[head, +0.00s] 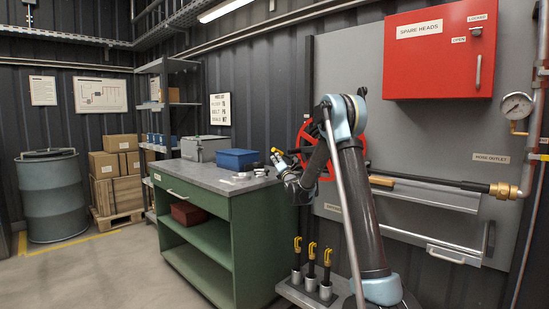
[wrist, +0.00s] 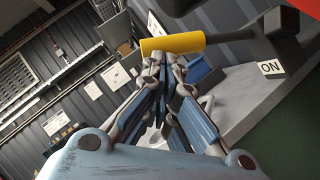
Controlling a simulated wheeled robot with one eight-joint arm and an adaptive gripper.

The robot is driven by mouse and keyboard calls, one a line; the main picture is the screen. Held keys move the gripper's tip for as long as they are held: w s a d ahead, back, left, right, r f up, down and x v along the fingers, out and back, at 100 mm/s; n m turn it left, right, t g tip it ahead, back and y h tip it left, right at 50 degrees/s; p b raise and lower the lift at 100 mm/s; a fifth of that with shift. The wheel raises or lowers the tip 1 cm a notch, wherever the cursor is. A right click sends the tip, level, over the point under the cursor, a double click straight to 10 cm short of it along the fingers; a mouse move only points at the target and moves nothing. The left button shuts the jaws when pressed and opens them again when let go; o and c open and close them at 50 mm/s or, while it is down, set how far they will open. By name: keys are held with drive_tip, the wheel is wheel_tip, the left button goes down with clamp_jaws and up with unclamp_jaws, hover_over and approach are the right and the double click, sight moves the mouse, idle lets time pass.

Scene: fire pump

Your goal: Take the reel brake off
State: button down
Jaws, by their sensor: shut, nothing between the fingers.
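In the wrist view a lever with a yellow grip (wrist: 180,43) and a black shaft (wrist: 232,36) runs across the top, its shaft going right to a dark mount. An "ON" label (wrist: 271,68) is at the right, below the shaft. My gripper (wrist: 160,60) is shut and empty. Its fingertips are right at the lower edge of the yellow grip; I cannot tell whether they touch. In the head view my gripper (head: 283,165) is beside the red wheel (head: 307,137), with a bit of yellow (head: 276,152) at its tip. My arm hides part of the wheel.
A green workbench (head: 265,235) with a blue bin (head: 238,159) stands left of my arm. A red "SPARE HEADS" cabinet (head: 438,60) hangs on the grey panel at upper right.

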drive_tip(key=v, duration=0.8)
drive_tip(key=shift+s+d, duration=0.25)
drive_tip(key=shift+d, duration=0.05)
drive_tip(key=shift+d+f, duration=0.1)
drive_tip(key=s+d+m+g+h, duration=0.3)
drive_tip(key=s+d+m+h, duration=0.3)
drive_tip(key=d+m, duration=0.35)
drive_tip(key=s+d+f+m+g+h, duration=0.25)
drive_tip(key=s+d+m, duration=0.2)
drive_tip(key=s, duration=0.25)
drive_tip(key=s+d+f+m+g+h, duration=0.1)
drive_tip(key=s+d+f+m+g, duration=0.15)
drive_tip(key=s+d, duration=0.3)
drive_tip(key=s+d+f+m+g, duration=0.1)
drive_tip(key=s+f+m+g, duration=0.2)
drive_tip(key=s, duration=1)
drive_tip(key=s+d+f+m+g, duration=0.2)
drive_tip(key=s+f+m, duration=0.4)
drive_tip(key=s+f, duration=0.3)
drive_tip(key=s+d+f+m+g, duration=0.2)
drive_tip(key=s+f+m+g, duration=0.2)
drive_tip(key=s, duration=1.4)
wheel_tip(320, 180, down, 2)
drive_tip(key=shift+f+m+g, duration=0.1)
drive_tip(key=shift+m+g, duration=0.25)
drive_tip(key=shift+g, duration=0.25)
drive_tip(key=shift+s+d, duration=0.1)
drive_tip(key=shift+d, duration=0.15)
